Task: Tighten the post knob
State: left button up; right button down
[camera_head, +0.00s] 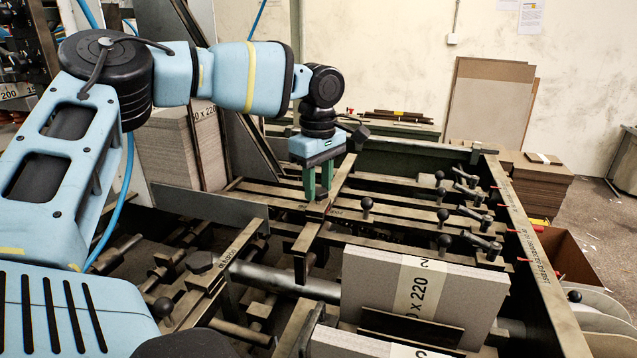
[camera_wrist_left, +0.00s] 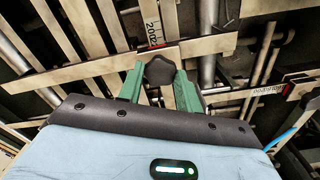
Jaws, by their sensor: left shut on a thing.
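The post knob (camera_wrist_left: 159,70) is a dark, lobed knob seen between the two green fingertips in the left wrist view. It sits over a pale metal bar (camera_wrist_left: 100,68). My left gripper (camera_head: 318,186) points down over the bars of the feeder in the head view. It also shows in the left wrist view (camera_wrist_left: 159,88), shut on the knob with a finger at each side. In the head view the fingers mostly hide this knob. My right gripper is not in view.
Several ball-ended levers (camera_head: 443,215) stand on the rails right of my left gripper. A strapped greyboard stack (camera_head: 372,283) stands in front. Another stack (camera_head: 168,150) stands behind my left arm. A long side rail (camera_head: 530,240) bounds the feeder on the right.

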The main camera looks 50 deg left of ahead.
pick_arm(q)
jog(key=m, duration=1.4)
jog(key=shift+m, duration=0.3)
jog(key=m, duration=0.3)
jog(key=shift+m, duration=0.3)
jog(key=m, duration=0.3)
jog(key=shift+m, duration=0.3)
jog(key=m, duration=0.6)
jog(key=o, duration=1)
